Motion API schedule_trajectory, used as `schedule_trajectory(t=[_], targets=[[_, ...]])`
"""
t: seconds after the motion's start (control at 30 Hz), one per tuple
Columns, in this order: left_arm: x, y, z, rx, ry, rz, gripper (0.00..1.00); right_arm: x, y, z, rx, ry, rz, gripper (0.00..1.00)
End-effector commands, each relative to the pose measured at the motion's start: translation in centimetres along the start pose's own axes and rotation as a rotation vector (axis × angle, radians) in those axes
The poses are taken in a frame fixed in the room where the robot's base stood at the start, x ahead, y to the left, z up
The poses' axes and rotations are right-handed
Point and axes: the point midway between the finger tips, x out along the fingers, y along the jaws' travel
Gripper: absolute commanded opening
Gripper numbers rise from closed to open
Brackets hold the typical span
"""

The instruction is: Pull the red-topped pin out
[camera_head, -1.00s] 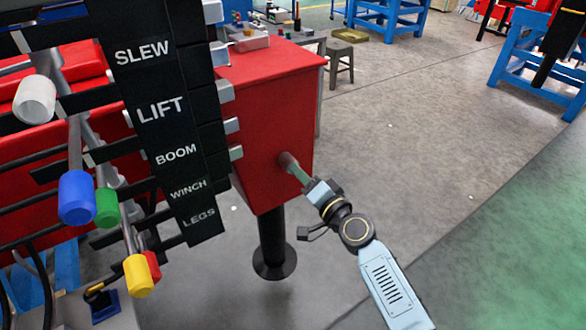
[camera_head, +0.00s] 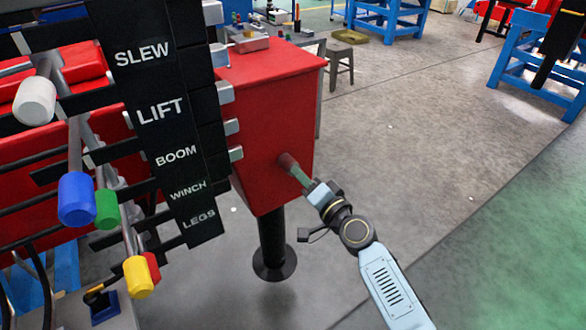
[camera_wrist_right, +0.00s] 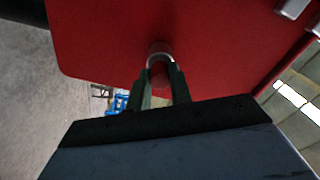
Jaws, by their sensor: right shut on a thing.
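The red-topped pin (camera_head: 287,162) sticks out of the right-hand face of the red crane box (camera_head: 270,105) in the head view. My right gripper (camera_head: 297,173) reaches it from the lower right and is shut on its outer end. In the right wrist view the pin (camera_wrist_right: 160,68) shows between the two dark fingers (camera_wrist_right: 160,82), with a pale metallic ring at the red face. How deep the pin sits inside is hidden. My left gripper is not in view.
A black lever panel (camera_head: 165,120) labelled SLEW to LEGS stands at the left, with coloured knobs such as a blue one (camera_head: 76,199). A black post (camera_head: 272,245) stands under the red box.

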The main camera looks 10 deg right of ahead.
Motion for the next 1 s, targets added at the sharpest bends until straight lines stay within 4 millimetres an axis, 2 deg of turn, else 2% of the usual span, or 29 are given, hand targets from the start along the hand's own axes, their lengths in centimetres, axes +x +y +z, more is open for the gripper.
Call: schedule_trajectory(t=[1.0], targets=[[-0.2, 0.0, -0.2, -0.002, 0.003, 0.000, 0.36, -5.2, 0.0, 0.0, -0.002, 0.000, -0.001, 0.00]])
